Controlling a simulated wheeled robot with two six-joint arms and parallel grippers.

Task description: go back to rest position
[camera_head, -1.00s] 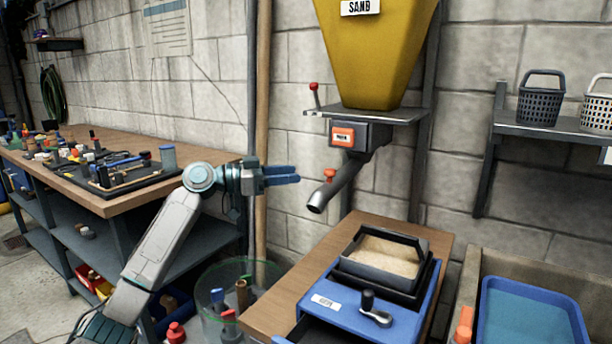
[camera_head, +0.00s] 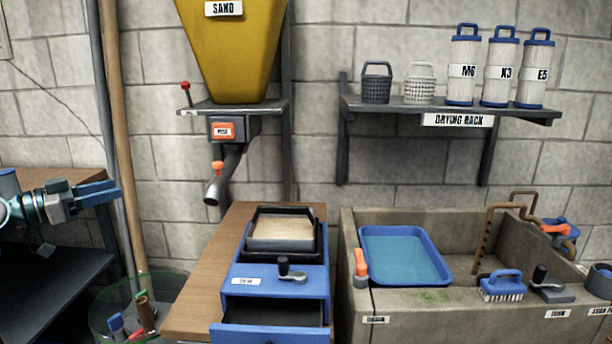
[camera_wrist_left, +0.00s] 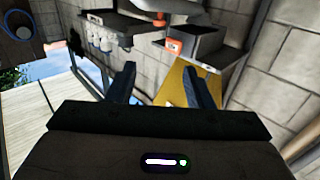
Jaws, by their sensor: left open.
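My left gripper (camera_head: 98,192) shows at the left edge of the head view, pointing right. Its two blue fingers are apart and nothing is between them. It hangs in the air in front of the block wall, left of the sand hopper (camera_head: 232,50). In the left wrist view, the gripper's fingers (camera_wrist_left: 162,88) also stand apart and empty. My right gripper is in neither view.
A blue sieve machine (camera_head: 277,275) holding a tray of sand stands on a wooden bench (camera_head: 205,275). A stone sink (camera_head: 470,310) with a blue tray (camera_head: 403,255) is at right. A drying rack (camera_head: 450,108) holds baskets and filters above it.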

